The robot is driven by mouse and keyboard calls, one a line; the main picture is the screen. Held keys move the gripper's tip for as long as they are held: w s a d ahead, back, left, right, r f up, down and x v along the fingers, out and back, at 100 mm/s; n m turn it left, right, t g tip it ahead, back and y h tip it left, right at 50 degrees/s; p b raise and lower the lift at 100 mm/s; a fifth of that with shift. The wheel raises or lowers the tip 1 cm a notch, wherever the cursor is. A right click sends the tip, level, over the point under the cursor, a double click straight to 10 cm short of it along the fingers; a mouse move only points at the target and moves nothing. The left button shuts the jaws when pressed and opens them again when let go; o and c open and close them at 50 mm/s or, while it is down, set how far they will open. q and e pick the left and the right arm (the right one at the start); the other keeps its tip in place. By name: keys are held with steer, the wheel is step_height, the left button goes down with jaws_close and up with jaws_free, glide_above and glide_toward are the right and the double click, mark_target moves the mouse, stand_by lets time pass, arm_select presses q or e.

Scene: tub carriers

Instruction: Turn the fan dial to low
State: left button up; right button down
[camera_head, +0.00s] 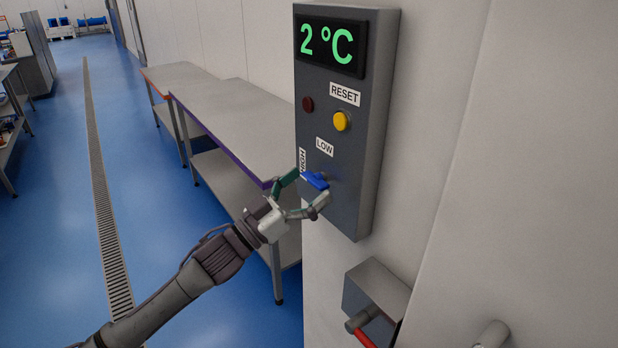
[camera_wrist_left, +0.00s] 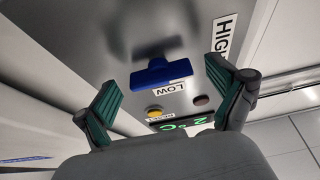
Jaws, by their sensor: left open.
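The blue fan dial (camera_head: 317,181) is low on the grey control panel (camera_head: 350,200) on the wall. The LOW label (camera_head: 324,147) is above it and the HIGH label (camera_head: 302,162) is to its left. The dial's bar lies roughly crosswise, with one end toward the HIGH side. My left gripper (camera_head: 311,186) is open in front of the panel, its fingers on either side of the dial. In the left wrist view the dial (camera_wrist_left: 162,72) sits between the spread fingers, with gaps on both sides. I cannot tell whether either finger touches it. My right gripper is not in view.
Above the dial are a yellow button (camera_head: 341,121), a dark red lamp (camera_head: 307,104) and a display (camera_head: 330,45) reading 2 °C. A grey box with a red handle (camera_head: 364,339) is below the panel. Steel tables (camera_head: 240,120) stand to the left; the blue floor beyond is open.

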arm_select(q)
steer(key=shift+w+d, duration=0.1)
steer(key=shift+d, duration=0.05)
steer(key=shift+c, duration=0.3)
steer(key=c, duration=1.1)
